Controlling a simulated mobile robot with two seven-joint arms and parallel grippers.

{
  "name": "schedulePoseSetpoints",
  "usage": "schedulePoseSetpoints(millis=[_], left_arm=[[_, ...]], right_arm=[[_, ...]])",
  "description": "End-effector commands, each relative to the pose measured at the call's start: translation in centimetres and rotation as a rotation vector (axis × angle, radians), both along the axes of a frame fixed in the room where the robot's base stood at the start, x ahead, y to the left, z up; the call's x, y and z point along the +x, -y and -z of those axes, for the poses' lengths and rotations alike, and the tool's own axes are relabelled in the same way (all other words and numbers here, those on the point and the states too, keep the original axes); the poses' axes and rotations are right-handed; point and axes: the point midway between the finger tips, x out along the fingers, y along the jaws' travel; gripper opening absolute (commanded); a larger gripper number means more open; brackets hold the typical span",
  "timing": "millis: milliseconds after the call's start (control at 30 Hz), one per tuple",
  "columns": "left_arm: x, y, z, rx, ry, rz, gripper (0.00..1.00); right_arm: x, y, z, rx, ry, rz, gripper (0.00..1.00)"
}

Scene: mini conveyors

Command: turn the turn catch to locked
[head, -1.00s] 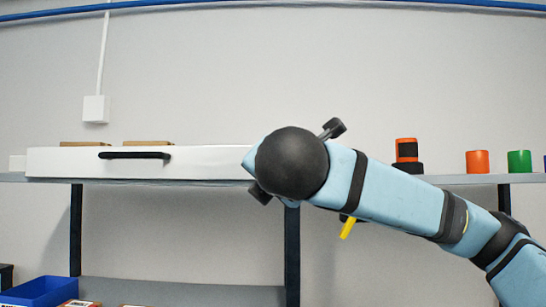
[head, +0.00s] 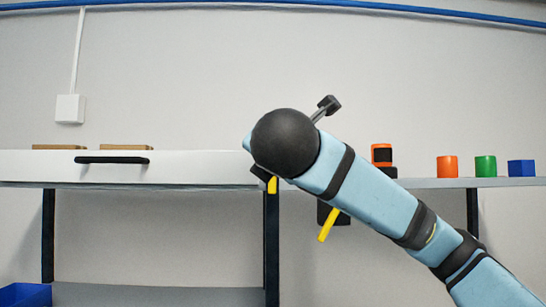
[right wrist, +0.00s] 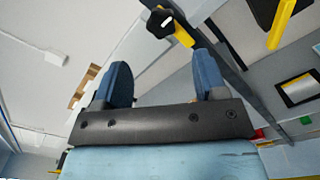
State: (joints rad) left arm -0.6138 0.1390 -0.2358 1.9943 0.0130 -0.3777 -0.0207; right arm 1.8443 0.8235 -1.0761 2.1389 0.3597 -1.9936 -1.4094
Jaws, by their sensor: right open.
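Two yellow levers show below the shelf edge in the head view, one (head: 328,224) on a dark block and one (head: 272,185) partly hidden by my right wrist. In the right wrist view, a black lobed knob (right wrist: 160,20) with a yellow part (right wrist: 184,38) lies beyond my fingers, and another yellow lever (right wrist: 281,22) is at upper right. I cannot tell surely which is the turn catch. My right gripper (right wrist: 162,60) is open and empty, its blue fingers apart and short of the knob. In the head view my wrist hides its fingers. My left gripper is not in view.
A white drawer front with a black handle (head: 112,160) is on the shelf at left. A blue bin (head: 25,295) sits low left.

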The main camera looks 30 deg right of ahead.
Motion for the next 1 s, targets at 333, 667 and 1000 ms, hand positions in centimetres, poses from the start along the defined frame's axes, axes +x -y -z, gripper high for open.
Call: schedulePoseSetpoints(millis=[333,667,1000], left_arm=[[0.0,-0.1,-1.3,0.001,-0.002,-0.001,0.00],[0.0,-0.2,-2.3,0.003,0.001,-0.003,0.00],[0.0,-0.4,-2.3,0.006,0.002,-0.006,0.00]], right_arm=[[3.8,2.7,-0.1,0.003,-0.005,0.012,0.66],[7.9,5.1,0.0,0.003,-0.003,0.006,0.66],[8.5,5.4,0.2,0.002,-0.002,0.005,0.66]])
